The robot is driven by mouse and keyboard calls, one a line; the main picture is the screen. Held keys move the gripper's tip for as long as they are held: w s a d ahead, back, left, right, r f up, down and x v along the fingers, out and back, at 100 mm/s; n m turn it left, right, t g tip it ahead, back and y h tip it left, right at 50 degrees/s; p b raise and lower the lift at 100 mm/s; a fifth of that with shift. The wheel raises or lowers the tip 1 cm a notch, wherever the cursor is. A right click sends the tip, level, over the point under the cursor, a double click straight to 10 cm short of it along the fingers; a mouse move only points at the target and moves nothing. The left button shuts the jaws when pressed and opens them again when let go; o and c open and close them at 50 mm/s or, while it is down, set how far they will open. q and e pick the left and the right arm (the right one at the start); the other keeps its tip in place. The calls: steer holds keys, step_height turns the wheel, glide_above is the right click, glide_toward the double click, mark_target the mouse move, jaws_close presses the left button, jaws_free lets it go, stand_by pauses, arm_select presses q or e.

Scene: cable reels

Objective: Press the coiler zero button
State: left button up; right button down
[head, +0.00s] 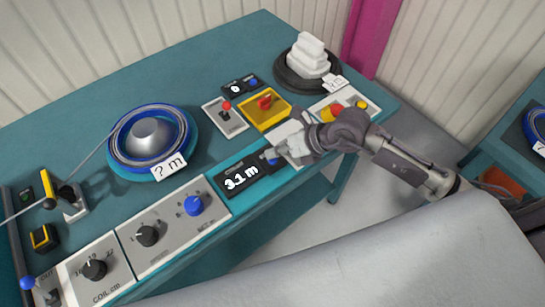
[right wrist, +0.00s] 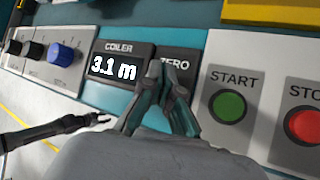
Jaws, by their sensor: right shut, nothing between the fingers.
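The coiler panel (head: 239,180) at the bench's front edge reads 3.1 m. In the right wrist view the same coiler display (right wrist: 113,68) sits left of a dark panel marked ZERO (right wrist: 178,66). My right gripper (head: 272,155) is shut and empty, with its fingertips over the ZERO panel. Its fingertips (right wrist: 165,78) cover the place below the label, so most of the zero button is hidden. A bit of blue shows by the tips in the head view. I cannot tell whether they touch it. A dark arm, seemingly mine with my left gripper (right wrist: 95,120), shows small at the left.
A green START button (right wrist: 229,106) and a red STOP button (right wrist: 306,125) lie just right of the fingers. A blue cable reel (head: 150,140) marked "? m" and a yellow box with a red switch (head: 265,108) stand behind. Knob panels (head: 175,225) line the front left.

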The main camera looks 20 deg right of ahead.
mark_target(275, 159)
steer(key=shift+f+b, duration=0.3)
steer(key=shift+f, duration=0.15)
steer(key=shift+r, duration=0.1)
stand_by(0.5)
steer(key=shift+r+p, duration=0.75)
steer(key=shift+r, duration=0.05)
step_height(275, 159, up, 5)
steer(key=p, duration=0.4)
steer(key=shift+r, duration=0.1)
steer(key=shift+a, duration=0.1)
stand_by(0.5)
